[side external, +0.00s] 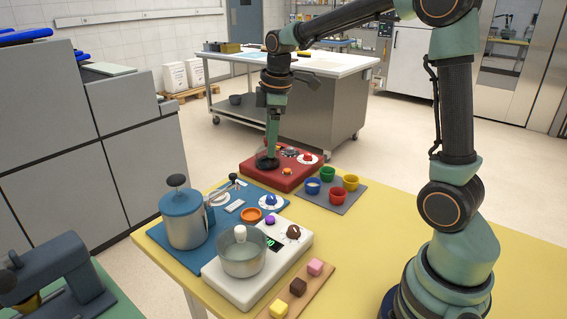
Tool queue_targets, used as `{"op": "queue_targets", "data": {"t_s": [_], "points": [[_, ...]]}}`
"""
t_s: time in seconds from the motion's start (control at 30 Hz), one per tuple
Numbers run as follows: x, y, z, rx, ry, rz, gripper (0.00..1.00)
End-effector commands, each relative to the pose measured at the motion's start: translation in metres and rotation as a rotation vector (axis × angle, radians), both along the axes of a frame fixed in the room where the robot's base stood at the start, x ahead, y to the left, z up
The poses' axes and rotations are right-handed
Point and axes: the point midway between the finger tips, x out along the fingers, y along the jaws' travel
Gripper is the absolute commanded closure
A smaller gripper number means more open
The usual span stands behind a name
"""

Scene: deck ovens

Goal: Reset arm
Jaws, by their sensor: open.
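My arm reaches from the right over the yellow table (400,235) and bends down toward its far side. My gripper (268,150) points down at the left part of a red box (287,180) with knobs and buttons on top. The gripper looks small here, and its fingers are hard to make out. A dark round part shows at its lower end; I cannot tell whether the gripper touches it. I see nothing clearly held.
A blue mat (225,215) bears a blue-lidded metal pot (184,222). In front, a white scale (237,287) carries a metal bowl (242,258). Small coloured cups (337,194) stand on a grey mat, and coloured cubes (298,287) on a board. The table's right side is clear.

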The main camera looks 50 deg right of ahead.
Motion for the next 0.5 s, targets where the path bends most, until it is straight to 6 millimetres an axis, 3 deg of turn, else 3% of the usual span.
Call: {"op": "queue_targets", "data": {"t_s": [0.2,0.5], "points": [[-0.047,0.032,0.030,0.052,-0.116,-0.234,0.28],[-0.111,0.064,0.037,0.180,-0.255,-0.547,0.28]]}}
